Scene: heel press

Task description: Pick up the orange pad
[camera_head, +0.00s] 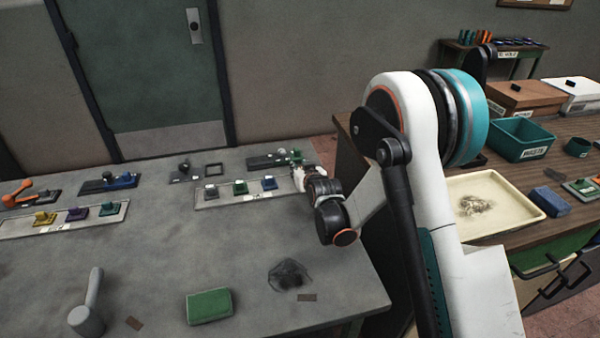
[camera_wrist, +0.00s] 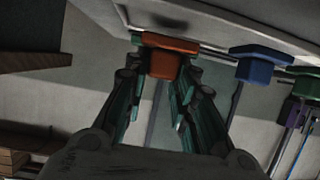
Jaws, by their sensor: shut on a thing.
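The orange pad (camera_wrist: 168,58) is in the wrist view, a flat-topped block with a narrower part below it. It sits between the two fingertips of my gripper (camera_wrist: 160,82), which are shut on it from both sides. In the head view my gripper (camera_head: 298,176) is at the right end of a pale tray (camera_head: 225,201), pointing down at the grey table. The orange pad is hidden there behind the gripper. I cannot tell whether the pad touches the tray. In the wrist view a blue pad (camera_wrist: 260,66) stands close beside the orange one, in the same row.
A green pad (camera_head: 240,187) and a blue pad (camera_head: 269,183) stand in the tray. A dark holder (camera_head: 262,162) lies just behind. Another tray (camera_head: 20,229) with several pads is at left. A green block (camera_head: 209,306) lies in front. The table's middle is mostly clear.

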